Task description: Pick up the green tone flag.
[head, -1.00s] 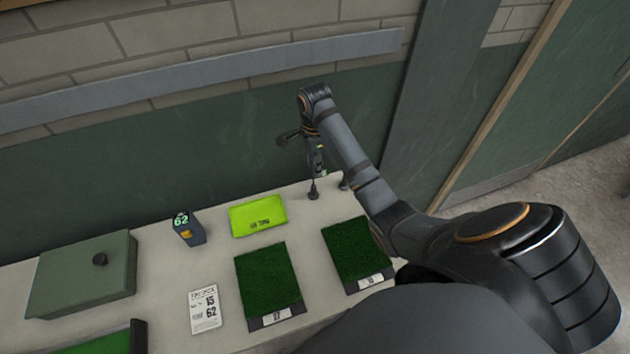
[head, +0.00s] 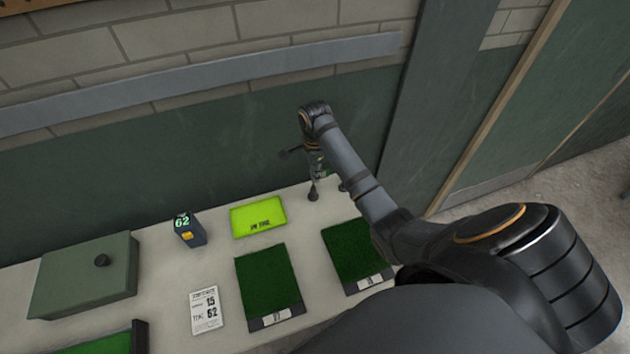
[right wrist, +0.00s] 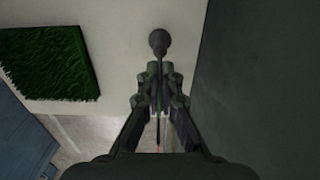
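A slim stand with a round dark base (head: 313,196) is near the back edge of the table. A small green patch shows above it, under my right gripper (head: 314,172); I take this for the green tone flag, though the arm hides most of it. In the right wrist view the round base (right wrist: 158,41) lies beyond my fingertips, and a thin stem runs back between the fingers. My right gripper (right wrist: 162,74) points down with its fingers a narrow gap apart on either side of the stem; I see no clear contact. My left gripper is out of view.
Another dark base (head: 343,186) stands close to the right. Two turf samples (head: 266,281) (head: 352,250), a lime tray (head: 258,217), a small meter reading 62 (head: 190,230), a card (head: 205,310) and a green case (head: 85,275) are on the table. A wall rises behind.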

